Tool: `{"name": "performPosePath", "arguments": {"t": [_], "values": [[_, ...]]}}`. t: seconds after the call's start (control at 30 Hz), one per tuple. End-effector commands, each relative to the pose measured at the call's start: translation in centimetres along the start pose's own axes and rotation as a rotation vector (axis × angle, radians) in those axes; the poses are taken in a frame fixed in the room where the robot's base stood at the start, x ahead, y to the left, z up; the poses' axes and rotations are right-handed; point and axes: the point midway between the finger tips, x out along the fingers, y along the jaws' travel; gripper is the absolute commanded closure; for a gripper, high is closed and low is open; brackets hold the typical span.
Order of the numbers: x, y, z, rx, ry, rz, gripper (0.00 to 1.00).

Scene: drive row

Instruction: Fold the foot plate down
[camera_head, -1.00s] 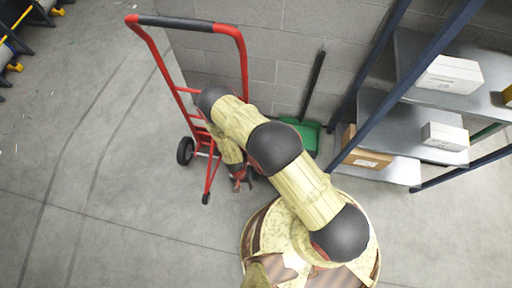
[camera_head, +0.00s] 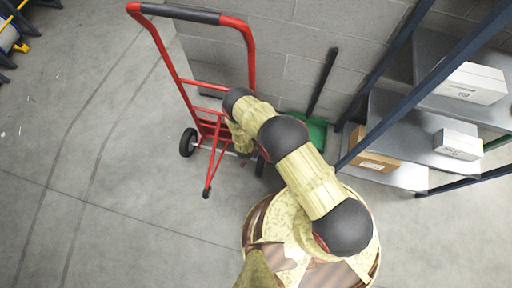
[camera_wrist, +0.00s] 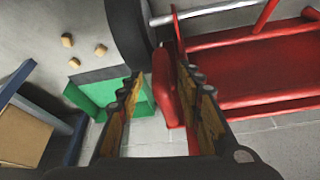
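A red hand truck (camera_head: 213,125) with black wheels stands upright by the block wall. Its broad red panel, seemingly the foot plate (camera_wrist: 255,72), fills the right of the wrist view, beside a silver axle and a black wheel. My gripper (camera_wrist: 160,76) is open in the wrist view. A rounded red end piece (camera_wrist: 164,88) shows between its fingers, close to the right finger; I cannot tell whether they touch. In the head view my arm largely hides the gripper at the truck's lower right side.
A green dustpan (camera_head: 312,130) with a dark upright handle stands at the wall. To the right, shelving (camera_head: 395,60) with blue posts holds white boxes (camera_head: 470,84) and a brown carton (camera_head: 375,162). Several small tan blocks (camera_wrist: 68,40) lie near the dustpan.

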Motion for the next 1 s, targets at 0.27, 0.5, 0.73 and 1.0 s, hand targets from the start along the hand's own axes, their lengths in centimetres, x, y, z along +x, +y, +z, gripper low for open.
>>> {"name": "performPosePath", "arguments": {"t": [0.27, 0.5, 0.73, 1.0], "values": [[2.3, 0.0, 0.1, -0.001, -0.001, 0.000, 0.64], [2.3, -0.1, 0.0, -0.001, -0.001, -0.001, 0.64], [2.3, -0.1, 0.0, -0.001, -0.001, -0.001, 0.76], [2.3, 0.0, 0.0, -0.001, -0.001, 0.000, 0.91]]}}
